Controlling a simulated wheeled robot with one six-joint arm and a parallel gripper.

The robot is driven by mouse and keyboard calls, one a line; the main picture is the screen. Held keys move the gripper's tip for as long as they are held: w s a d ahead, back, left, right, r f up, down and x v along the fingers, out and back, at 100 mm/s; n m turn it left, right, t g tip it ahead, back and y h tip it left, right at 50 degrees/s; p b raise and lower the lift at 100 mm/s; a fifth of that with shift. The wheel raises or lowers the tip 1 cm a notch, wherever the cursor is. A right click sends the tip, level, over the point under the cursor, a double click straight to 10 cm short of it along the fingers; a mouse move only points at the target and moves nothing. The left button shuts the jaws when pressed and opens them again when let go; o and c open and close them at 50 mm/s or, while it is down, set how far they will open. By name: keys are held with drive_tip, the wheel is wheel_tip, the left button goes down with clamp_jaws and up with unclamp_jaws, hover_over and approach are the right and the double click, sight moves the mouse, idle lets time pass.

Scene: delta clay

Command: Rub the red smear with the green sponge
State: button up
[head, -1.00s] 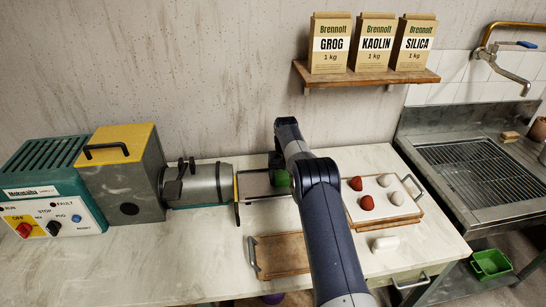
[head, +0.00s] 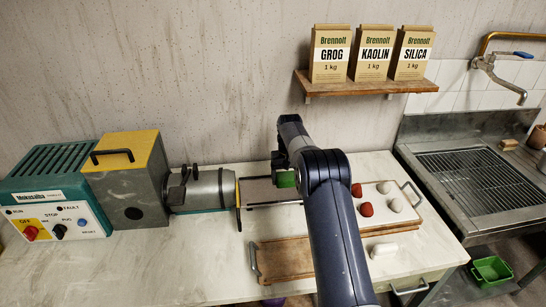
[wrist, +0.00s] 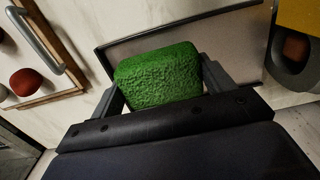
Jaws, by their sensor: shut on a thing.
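A green sponge (wrist: 158,75) is held between the two fingers of my gripper (wrist: 160,90) in the wrist view. The sponge (head: 287,179) also shows in the head view, beside my arm. It is over or on a grey plate with a dark rim (wrist: 225,30), just right of the grey barrel of the machine. I cannot tell whether the sponge touches the plate. The plate (head: 258,188) is partly hidden by my arm and sponge in the head view. I see no red smear in either view; it may be under the sponge or behind my arm.
A machine with a yellow-topped housing (head: 130,165) stands at the left. A board with red and white balls (head: 407,227) is at the right, with a wooden tray (head: 285,262) in front of the plate. A sink (head: 470,165) is at the far right.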

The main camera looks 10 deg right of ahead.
drive_tip(key=shift+r+p, duration=0.3)
drive_tip(key=shift+r, duration=0.85)
